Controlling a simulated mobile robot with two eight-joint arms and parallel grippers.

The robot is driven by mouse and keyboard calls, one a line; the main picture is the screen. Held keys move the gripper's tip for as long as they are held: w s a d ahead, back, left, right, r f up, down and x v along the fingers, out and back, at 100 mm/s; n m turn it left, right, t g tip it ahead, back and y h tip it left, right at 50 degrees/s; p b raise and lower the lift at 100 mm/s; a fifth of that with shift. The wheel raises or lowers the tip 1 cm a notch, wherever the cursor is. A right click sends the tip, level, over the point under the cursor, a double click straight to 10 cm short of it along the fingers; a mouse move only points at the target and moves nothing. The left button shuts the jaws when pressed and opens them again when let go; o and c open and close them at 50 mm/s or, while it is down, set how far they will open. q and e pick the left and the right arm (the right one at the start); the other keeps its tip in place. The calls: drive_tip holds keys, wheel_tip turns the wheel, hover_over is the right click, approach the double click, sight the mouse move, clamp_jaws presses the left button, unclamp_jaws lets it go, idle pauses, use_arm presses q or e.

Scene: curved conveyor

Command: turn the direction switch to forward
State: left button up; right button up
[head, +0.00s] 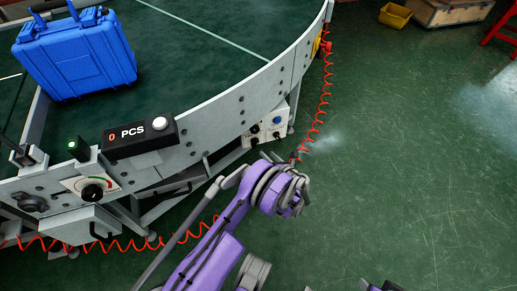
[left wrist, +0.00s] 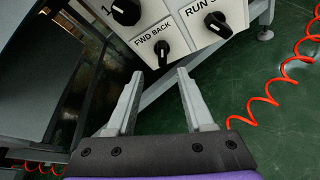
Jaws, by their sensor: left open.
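The direction switch is a black knob marked FWD BACK (left wrist: 162,53) on a white control box (head: 266,127) fixed to the conveyor's outer side. Which mark the knob points to is not clear. In the left wrist view my left gripper (left wrist: 160,74) is open, with its two grey fingers pointing at the box. The knob lies just past the fingertips, roughly between them, and nothing is held. In the head view the purple left arm reaches up to just below the box, and its fingers are mostly hidden behind the wrist. My right gripper does not show.
Beside the switch are a RUN knob (left wrist: 217,25) and another black knob (left wrist: 126,11). A coiled red cable (head: 323,95) hangs beside the box. A blue case (head: 75,60) sits on the conveyor, near a PCS counter (head: 140,137).

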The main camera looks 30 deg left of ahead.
sight(257, 145)
use_arm(q)
drive_tip(key=shift+m, duration=0.3)
drive_tip(key=x, duration=0.3)
drive_tip(key=b+x, duration=0.1)
drive_tip(key=x, duration=0.3)
drive_tip(key=b+x, duration=0.1)
drive_tip(key=x, duration=0.3)
drive_tip(key=shift+f, duration=0.45)
clamp_jaws()
